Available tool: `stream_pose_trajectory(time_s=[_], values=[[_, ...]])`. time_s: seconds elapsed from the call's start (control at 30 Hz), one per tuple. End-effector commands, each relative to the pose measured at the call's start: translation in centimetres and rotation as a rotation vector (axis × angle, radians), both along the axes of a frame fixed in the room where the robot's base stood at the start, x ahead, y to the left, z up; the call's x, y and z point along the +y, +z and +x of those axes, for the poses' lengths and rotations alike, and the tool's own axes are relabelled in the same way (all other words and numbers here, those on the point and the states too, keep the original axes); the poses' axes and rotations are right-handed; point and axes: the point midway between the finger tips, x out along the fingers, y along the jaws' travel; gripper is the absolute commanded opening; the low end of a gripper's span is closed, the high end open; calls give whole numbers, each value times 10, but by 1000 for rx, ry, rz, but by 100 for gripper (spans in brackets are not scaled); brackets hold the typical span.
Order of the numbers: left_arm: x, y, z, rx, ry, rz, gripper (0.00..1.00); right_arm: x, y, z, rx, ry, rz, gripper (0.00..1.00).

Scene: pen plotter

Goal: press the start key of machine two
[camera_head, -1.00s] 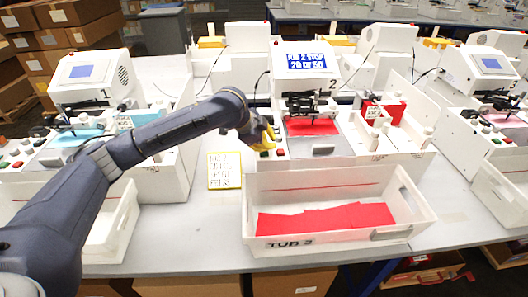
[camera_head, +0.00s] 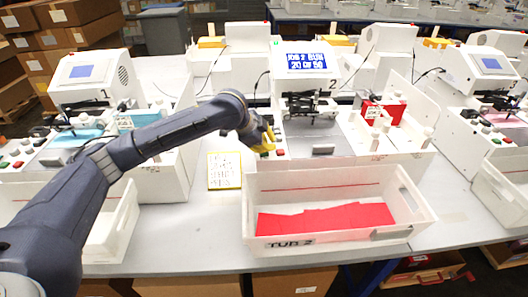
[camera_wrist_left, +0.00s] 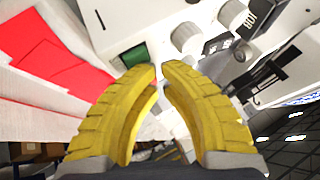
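Machine two (camera_head: 303,82) stands in the middle, marked "2". Its blue screen (camera_head: 306,62) appears to read "JOB 2 RUN" and "20 OF 50". My left gripper (camera_head: 268,142), with yellow fingers, is at the left end of its front panel, beside a red key (camera_head: 280,152). In the left wrist view, the fingertips (camera_wrist_left: 158,68) are nearly together and empty. A square green key (camera_wrist_left: 133,56) lies just past them; contact cannot be told. The plotter bed (camera_head: 330,142) is bare grey. My right gripper is not in view.
A white tub marked "TUB 2" (camera_head: 340,180) with red sheets (camera_head: 325,219) stands in front. A yellow-edged note (camera_head: 224,171) lies left of it. Machine one (camera_head: 92,80) stands left, another machine (camera_head: 487,70) right. A red stack (camera_head: 383,110) sits at machine two's right.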

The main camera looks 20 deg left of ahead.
Motion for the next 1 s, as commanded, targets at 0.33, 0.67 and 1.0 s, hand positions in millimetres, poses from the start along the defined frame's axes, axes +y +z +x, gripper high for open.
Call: stream_pose_trajectory(time_s=[0.33,0.67,1.0], values=[[0,-4,0,1,0,1,0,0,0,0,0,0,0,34],[0,-3,0,1,0,1,0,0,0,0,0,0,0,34],[0,11,0,0,-1,1,0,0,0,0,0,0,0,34]])
